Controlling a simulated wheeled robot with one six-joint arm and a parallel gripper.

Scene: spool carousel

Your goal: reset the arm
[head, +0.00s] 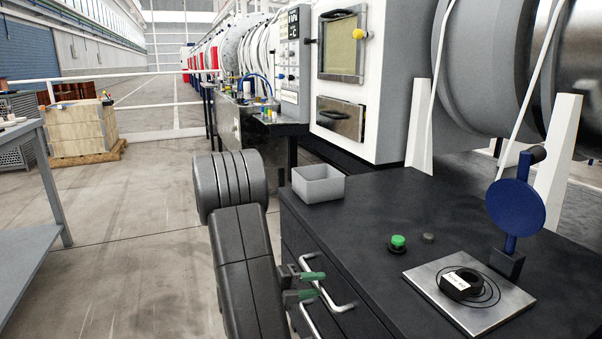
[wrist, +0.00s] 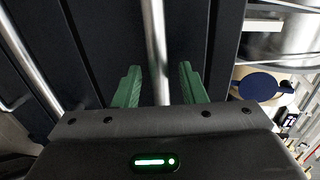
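My gripper (head: 316,285) is in front of the dark drawer cabinet, beside the silver bar handles on its front. Its two green fingers are apart. In the wrist view a silver drawer handle (wrist: 156,45) runs between the open fingers (wrist: 158,84), with a gap on each side. The fingers do not appear to touch it. My dark arm reaches down across the left of the cabinet in the head view.
A grey table (head: 40,235) stands left; the floor between is clear.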

